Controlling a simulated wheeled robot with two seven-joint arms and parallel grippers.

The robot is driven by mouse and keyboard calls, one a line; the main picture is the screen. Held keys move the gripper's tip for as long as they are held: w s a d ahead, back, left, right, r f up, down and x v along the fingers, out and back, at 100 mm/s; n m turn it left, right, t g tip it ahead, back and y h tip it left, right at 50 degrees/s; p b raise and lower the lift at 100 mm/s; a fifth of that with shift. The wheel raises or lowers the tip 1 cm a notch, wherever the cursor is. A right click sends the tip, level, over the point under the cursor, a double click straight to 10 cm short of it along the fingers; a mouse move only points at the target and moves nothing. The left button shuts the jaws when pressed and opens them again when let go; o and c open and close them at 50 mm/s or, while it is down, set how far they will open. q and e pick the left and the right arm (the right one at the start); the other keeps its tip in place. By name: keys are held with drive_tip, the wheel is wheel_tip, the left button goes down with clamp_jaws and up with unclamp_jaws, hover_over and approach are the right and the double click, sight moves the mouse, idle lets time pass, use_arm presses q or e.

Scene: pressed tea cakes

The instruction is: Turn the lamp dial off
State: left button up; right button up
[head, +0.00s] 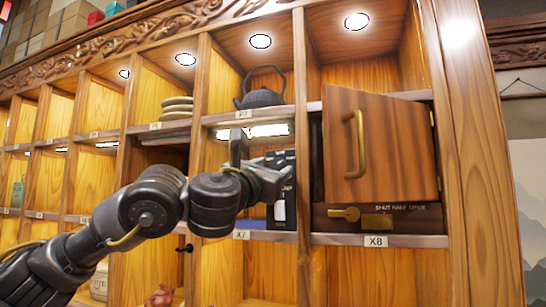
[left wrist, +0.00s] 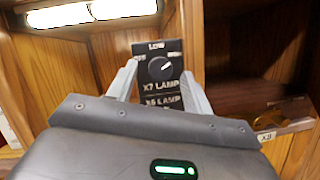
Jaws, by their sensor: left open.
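The lamp dial (left wrist: 162,68) is a round black knob with a pale pointer line on a black panel (left wrist: 158,48). The panel reads "LOW" above it and "X7 LAMP" below; the pointer appears tilted to the upper right. A second label, "X6 LAMP", is lower down, partly hidden by my gripper. My left gripper (left wrist: 160,78) is open, with one finger on each side of the panel; I cannot tell whether they touch it. In the head view my left gripper (head: 260,160) is at the X7 compartment, partly covering the panel (head: 286,158). The lamp strip (head: 254,130) is lit.
A wooden door (head: 377,146) with a brass handle stands partly open right of the panel. A brass latch (head: 362,216) sits below it. A dark teapot (head: 260,91) stands on the shelf above. Wooden dividers (head: 305,150) bound the compartment.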

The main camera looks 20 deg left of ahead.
use_arm(q)
drive_tip(key=shift+w+d+r, duration=0.1)
drive_tip(key=shift+w, duration=0.35)
use_arm(e)
drive_tip(key=shift+s+r, duration=0.25)
drive_tip(key=shift+s, duration=0.15)
